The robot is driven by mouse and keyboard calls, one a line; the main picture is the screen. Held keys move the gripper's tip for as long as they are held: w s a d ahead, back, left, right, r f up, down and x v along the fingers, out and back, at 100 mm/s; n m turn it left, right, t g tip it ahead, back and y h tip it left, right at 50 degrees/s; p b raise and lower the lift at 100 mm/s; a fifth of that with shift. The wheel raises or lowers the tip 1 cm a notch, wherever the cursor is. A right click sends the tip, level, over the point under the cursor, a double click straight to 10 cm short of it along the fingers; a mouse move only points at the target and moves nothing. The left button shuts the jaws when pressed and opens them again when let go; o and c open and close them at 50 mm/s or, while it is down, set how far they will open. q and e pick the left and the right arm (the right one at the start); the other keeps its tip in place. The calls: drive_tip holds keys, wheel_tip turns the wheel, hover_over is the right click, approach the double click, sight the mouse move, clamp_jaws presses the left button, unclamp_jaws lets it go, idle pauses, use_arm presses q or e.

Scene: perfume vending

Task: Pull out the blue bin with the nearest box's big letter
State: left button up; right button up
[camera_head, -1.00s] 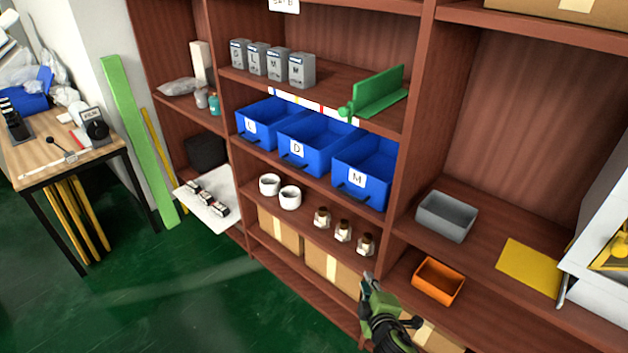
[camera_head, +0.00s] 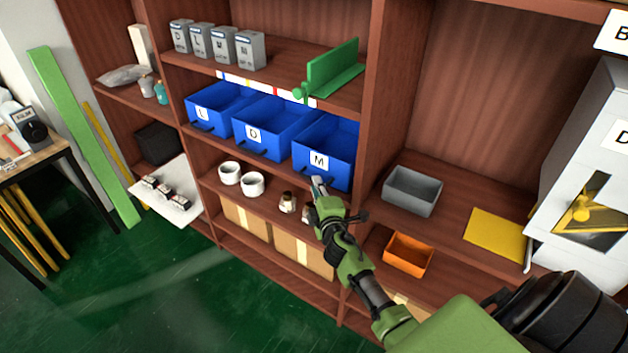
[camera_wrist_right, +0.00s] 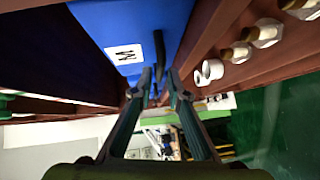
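Three blue bins stand on a middle shelf in the head view: the L bin (camera_head: 213,122), the D bin (camera_head: 276,150) and the M bin (camera_head: 335,176). Several grey boxes with big letters stand above; the rightmost box (camera_head: 250,50) appears to show M, and it looks nearest. My right gripper (camera_head: 318,183) is just below the M bin's front. In the right wrist view, the M bin (camera_wrist_right: 150,20) and its dark handle (camera_wrist_right: 159,50) lie ahead. The right gripper (camera_wrist_right: 159,80) has its fingers apart, with the handle's end between or just beyond the tips. My left gripper is not visible.
A shelf upright (camera_head: 375,110) borders the M bin on the right. A grey bin (camera_head: 412,190) and orange bin (camera_head: 407,254) are further right.

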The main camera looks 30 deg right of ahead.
drive_tip(key=x, duration=0.4)
clamp_jaws()
